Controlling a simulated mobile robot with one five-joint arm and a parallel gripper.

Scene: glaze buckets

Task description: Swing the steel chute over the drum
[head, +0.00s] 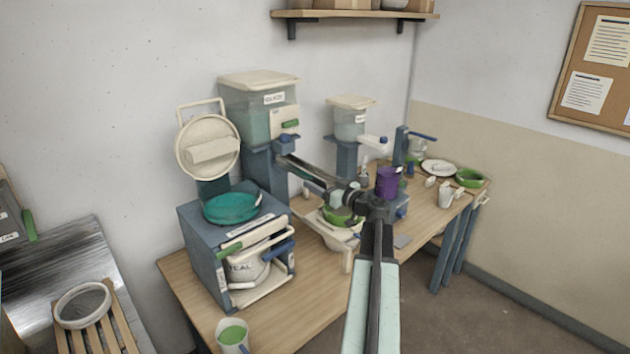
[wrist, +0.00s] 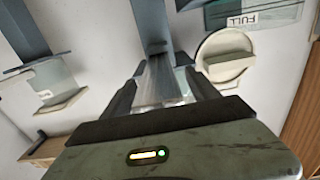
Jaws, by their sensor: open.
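My gripper (head: 287,160) is raised in front of the big hopper's column and is open. In the wrist view my gripper (wrist: 163,80) has its two dark fingers on either side of a grey streaked metal piece, which looks like the steel chute (wrist: 154,76). I cannot tell whether the fingers touch it. In the head view my arm mostly hides the chute. The drum looks to be the round teal-filled vessel (head: 230,208) on top of the blue-grey machine, left of and below my gripper. Its cream lid (head: 208,150) stands open; it also shows in the wrist view (wrist: 225,58).
The big hopper (head: 245,115) stands on a blue column behind my gripper, and a smaller hopper (head: 349,124) is to the right. A white bucket (head: 245,268) sits inside the machine. A purple cup (head: 387,181) stands near my arm's elbow. Green-filled containers and dishes crowd the bench.

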